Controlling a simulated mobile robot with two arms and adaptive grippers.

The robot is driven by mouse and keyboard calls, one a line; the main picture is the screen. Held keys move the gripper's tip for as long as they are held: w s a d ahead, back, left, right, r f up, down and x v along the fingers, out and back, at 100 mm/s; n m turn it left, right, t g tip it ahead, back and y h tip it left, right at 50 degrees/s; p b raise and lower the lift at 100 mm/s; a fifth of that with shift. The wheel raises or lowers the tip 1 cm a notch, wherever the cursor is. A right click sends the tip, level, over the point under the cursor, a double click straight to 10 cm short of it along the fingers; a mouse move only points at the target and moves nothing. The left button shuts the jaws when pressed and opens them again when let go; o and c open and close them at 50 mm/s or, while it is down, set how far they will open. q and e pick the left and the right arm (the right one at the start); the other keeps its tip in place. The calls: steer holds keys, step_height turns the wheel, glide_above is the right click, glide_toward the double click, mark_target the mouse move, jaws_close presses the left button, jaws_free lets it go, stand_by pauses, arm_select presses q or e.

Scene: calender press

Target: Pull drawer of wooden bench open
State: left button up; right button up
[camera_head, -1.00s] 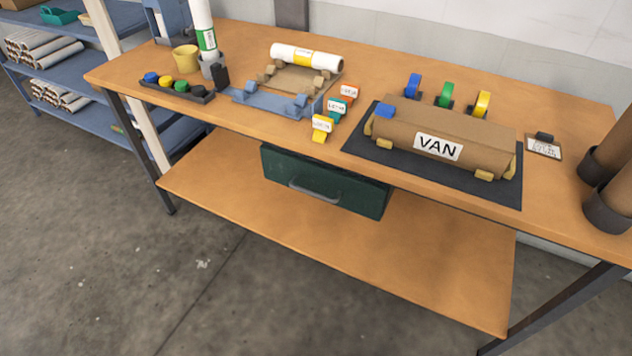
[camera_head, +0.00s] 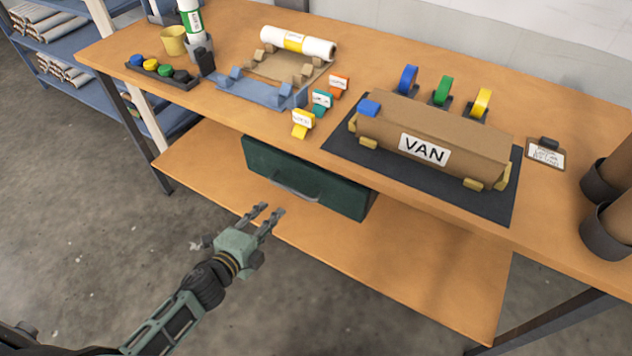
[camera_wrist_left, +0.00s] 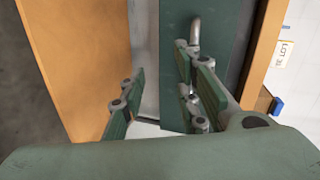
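The wooden bench (camera_head: 405,255) has a dark green drawer (camera_head: 335,196) hanging under its top. The drawer looks shut, with a grey bar handle (camera_head: 295,190) on its front. My left gripper (camera_head: 264,212) is open and empty, in front of and below the handle, apart from it. In the left wrist view the green drawer front (camera_wrist_left: 174,80) fills the middle, and the handle (camera_wrist_left: 195,35) shows beyond the open fingers (camera_wrist_left: 165,95), nearer the right-hand finger. My right gripper is not in view.
The bench top holds a brown VAN roll (camera_head: 440,140) on a black mat (camera_head: 480,205), coloured tags (camera_head: 302,122), a white roll (camera_head: 298,43) and a tray of coloured knobs (camera_head: 160,70). A lower shelf (camera_head: 200,160) lies under the drawer. Floor in front is clear.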

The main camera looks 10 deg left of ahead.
mark_target(293, 190)
arm_select(q)
steer(key=shift+m+h, duration=0.5)
steer(key=shift+m, duration=0.4)
steer(key=w+d+r, duration=0.1)
steer(key=w, duration=0.1)
steer(key=w+d+r, duration=0.1)
steer(key=w+d, duration=0.1)
steer(key=w, duration=0.1)
steer(key=w+d, duration=0.1)
steer(key=w, duration=0.1)
steer(key=shift+w+d+r, duration=0.3)
steer(key=shift+d+r, duration=0.05)
steer(key=shift+r, duration=0.05)
steer(key=shift+w+d+f, duration=0.1)
steer(key=shift+w+d, duration=0.05)
steer(key=shift+w, duration=0.2)
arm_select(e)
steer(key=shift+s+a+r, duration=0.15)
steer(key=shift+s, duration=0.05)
arm_select(q)
jaws_close()
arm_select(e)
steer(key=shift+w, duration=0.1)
